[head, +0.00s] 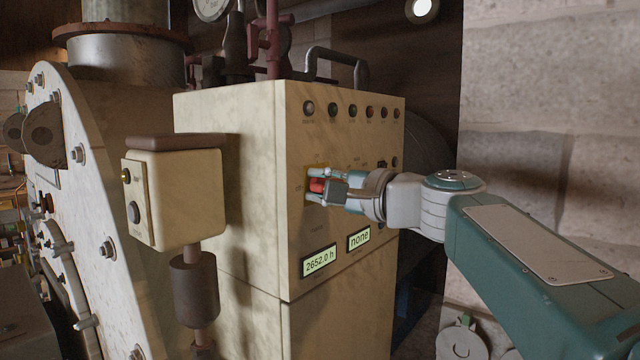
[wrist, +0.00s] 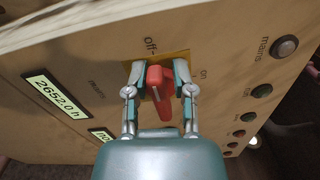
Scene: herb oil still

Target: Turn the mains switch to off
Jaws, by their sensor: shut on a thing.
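The mains switch is a red handle (wrist: 158,88) on a yellow plate (wrist: 181,57) on the front of a cream cabinet. In the wrist view, "off" is printed above its upper left and "on" to its right. The handle's upper end points up in that view, and its exact setting is hard to tell. My gripper (wrist: 160,82) has one finger on each side of the handle and is shut on it. In the head view, the red handle (head: 316,186) shows between the fingers of my gripper (head: 318,187), which partly hide the plate.
The cream cabinet (head: 235,220) has a row of lamps (head: 333,109) along its top and two lit displays, "2652.0 h" (head: 319,260) and "none" (head: 359,238), below the switch. A small cream box (head: 190,205) on a post stands to the left.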

